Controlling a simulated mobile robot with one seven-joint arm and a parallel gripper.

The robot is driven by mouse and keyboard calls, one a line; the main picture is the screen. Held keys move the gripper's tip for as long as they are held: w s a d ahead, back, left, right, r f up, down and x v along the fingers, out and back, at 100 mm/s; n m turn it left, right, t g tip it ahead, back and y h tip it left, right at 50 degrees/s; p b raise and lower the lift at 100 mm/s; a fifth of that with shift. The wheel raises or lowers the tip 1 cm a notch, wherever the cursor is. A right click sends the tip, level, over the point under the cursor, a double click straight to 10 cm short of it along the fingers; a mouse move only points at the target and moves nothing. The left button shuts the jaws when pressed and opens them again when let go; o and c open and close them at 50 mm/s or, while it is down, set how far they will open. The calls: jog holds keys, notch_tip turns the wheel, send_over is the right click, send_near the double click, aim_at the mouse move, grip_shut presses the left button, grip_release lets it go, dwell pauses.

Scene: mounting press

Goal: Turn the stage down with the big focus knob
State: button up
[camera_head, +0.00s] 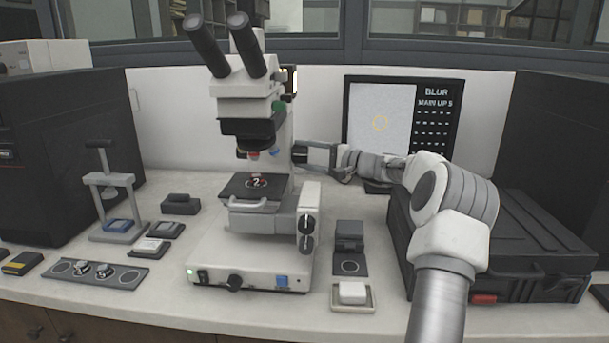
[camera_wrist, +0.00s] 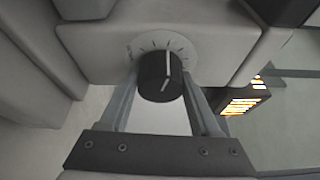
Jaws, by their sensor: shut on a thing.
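My gripper (camera_head: 306,153) reaches from the right to the side of the microscope's column, above these low knobs. In the wrist view my gripper (camera_wrist: 160,80) has one finger on each side of a black knob (camera_wrist: 159,84) with a white pointer line and a ticked dial behind it. The fingers are shut on this knob. The fingertips are small in the head view.
A screen (camera_head: 402,120) behind reads "BLUR" and "MAIN UP 5", with a yellow ring. A black case (camera_head: 510,250) lies right, under my arm. A small dish (camera_head: 352,297) and dark block (camera_head: 349,232) stand right of the base. A small press (camera_head: 112,200) stands left.

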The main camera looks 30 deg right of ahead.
jog(key=n+b, duration=0.1)
jog(key=b, duration=0.1)
jog(key=n+b, duration=0.2)
jog(key=b, duration=0.1)
jog(key=shift+f+t+y, duration=0.4)
jog(key=shift+r+n+t+y+b, duration=0.2)
jog(key=shift+n+y+b, duration=0.15)
jog(key=shift+n+b, duration=0.55)
jog(key=shift+r+n+t+y+b, duration=0.1)
jog(key=shift+n+t+y+b, duration=0.2)
jog(key=shift+n+b, duration=0.55)
jog(key=o, duration=1.4)
jog(key=shift+r, duration=0.1)
